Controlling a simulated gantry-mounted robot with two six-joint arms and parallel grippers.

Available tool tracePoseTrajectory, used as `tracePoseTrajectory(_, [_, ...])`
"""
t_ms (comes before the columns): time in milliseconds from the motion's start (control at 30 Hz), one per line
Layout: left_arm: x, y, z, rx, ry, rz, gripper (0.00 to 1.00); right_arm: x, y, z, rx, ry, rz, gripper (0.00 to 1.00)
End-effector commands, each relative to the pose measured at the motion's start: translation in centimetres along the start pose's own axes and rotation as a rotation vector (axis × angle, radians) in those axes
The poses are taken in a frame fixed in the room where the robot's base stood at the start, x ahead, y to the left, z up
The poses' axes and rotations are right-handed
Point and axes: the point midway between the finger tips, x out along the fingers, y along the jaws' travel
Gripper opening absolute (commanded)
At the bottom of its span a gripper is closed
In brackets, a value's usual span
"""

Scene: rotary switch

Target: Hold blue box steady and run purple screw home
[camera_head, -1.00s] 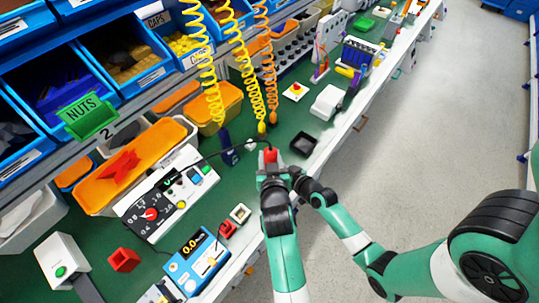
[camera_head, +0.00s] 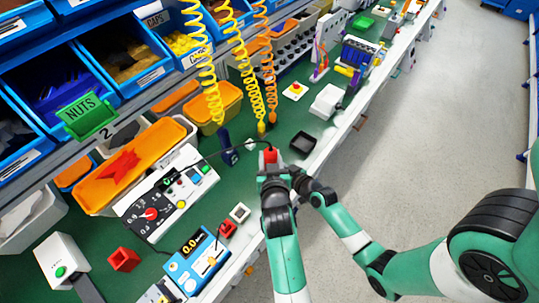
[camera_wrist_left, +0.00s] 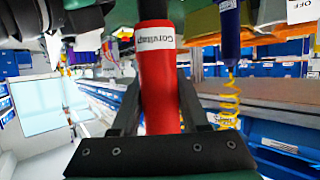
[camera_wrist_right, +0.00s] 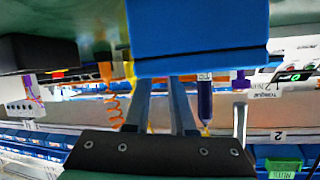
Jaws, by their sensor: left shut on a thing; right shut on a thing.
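My left gripper (camera_wrist_left: 160,120) is shut on a red handled tool (camera_wrist_left: 157,70) with a white label, in the left wrist view. The tool's red end also shows in the head view (camera_head: 270,156) above the left gripper. My right gripper (camera_wrist_right: 160,90) is shut on a blue box (camera_wrist_right: 200,35), large at the top of the right wrist view. In the head view the two grippers are close together at the bench's front edge, and the box is hidden. The tool's tip is hidden.
A torque meter (camera_head: 197,255), a dial panel (camera_head: 160,200) and a red block (camera_head: 123,259) stand left. Coiled cords (camera_head: 250,80) hang behind. The aisle floor (camera_head: 440,120) is clear.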

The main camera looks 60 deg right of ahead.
Motion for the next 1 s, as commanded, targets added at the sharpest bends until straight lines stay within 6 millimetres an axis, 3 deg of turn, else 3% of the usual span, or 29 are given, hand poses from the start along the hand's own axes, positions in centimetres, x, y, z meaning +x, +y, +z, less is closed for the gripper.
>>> tracePoseTrajectory(33, [0.0,0.0,-0.1,0.000,0.004,0.000,0.00,-0.1,0.1,0.8,0.001,-0.019,0.000,0.00])
tracePoseTrajectory(1000, [0.5,0.0,1.1,0.000,0.003,0.000,0.00,-0.1,0.1,0.8,0.001,-0.019,0.000,0.00])
